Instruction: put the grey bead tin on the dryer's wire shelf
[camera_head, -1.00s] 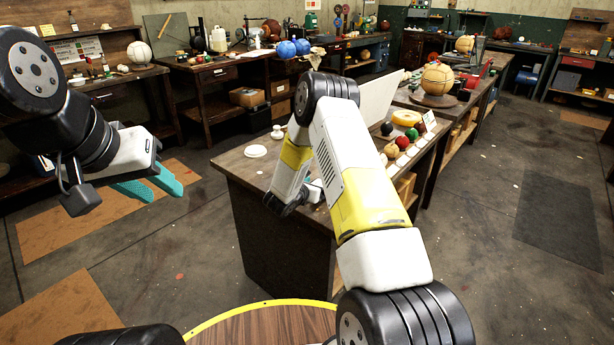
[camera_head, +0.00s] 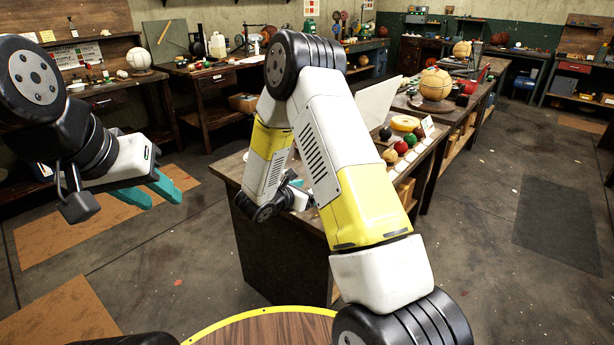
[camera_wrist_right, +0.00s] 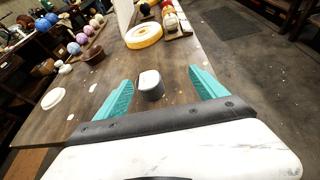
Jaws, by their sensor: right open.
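A small grey tin with a pale top (camera_wrist_right: 151,85), which looks like the bead tin, stands upright on the dark wooden bench (camera_wrist_right: 100,125). In the right wrist view it is between the two teal fingers of my right gripper (camera_wrist_right: 162,80), with gaps on both sides. The right gripper is open; in the head view it is mostly hidden by my right arm. My left gripper (camera_head: 152,190) is open and empty, in the air at the left above the floor. I cannot make out the dryer's wire shelf in either view.
A yellow ring (camera_wrist_right: 144,36) and a white upright panel (camera_wrist_right: 124,13) stand farther along the bench. Open floor (camera_head: 470,250) lies right of the bench.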

